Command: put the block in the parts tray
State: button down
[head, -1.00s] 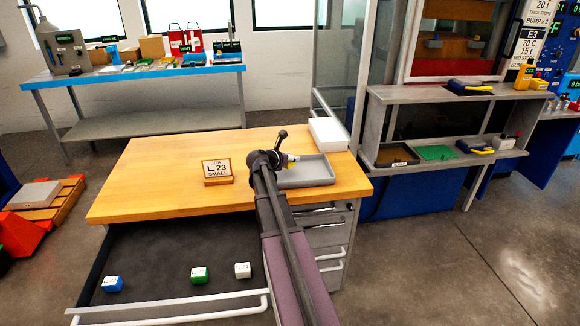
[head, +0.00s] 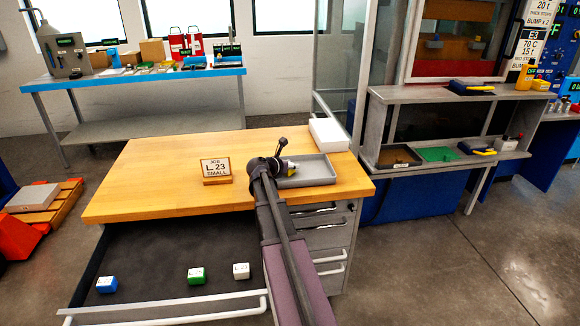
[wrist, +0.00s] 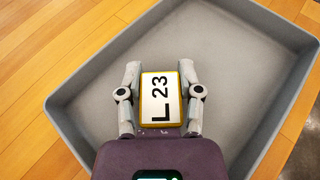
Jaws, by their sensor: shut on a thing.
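The block (wrist: 160,98) has a white top marked L 23 and yellow-orange edges. My gripper (wrist: 160,70) is shut on it, with one finger on each side, in the wrist view. The block is over the inside of the grey parts tray (wrist: 228,50); whether it touches the floor of the tray I cannot tell. In the head view the tray (head: 318,172) sits at the right of the wooden desk. There my gripper (head: 286,166) is over its left part, and my arm hides most of the block.
A sign (head: 215,168) reading JOB L_23 SMALL stands on the desk (head: 150,170). A white box (head: 328,134) stands behind the tray. The open drawer (head: 150,265) holds a blue block (head: 106,284), a green block (head: 196,275) and a white block (head: 241,271).

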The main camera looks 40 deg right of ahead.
jog(key=shift+f, duration=0.2)
jog(key=shift+c, duration=1.5)
grip_release()
jog(key=shift+o, duration=0.2)
jog(key=shift+f, duration=0.1)
jog(key=shift+r, duration=0.25)
jog(key=shift+r, duration=0.2)
jog(key=p+v, duration=0.4)
jog(key=v, duration=0.8)
jog(key=shift+p, duration=0.35)
jog(key=shift+f, duration=0.1)
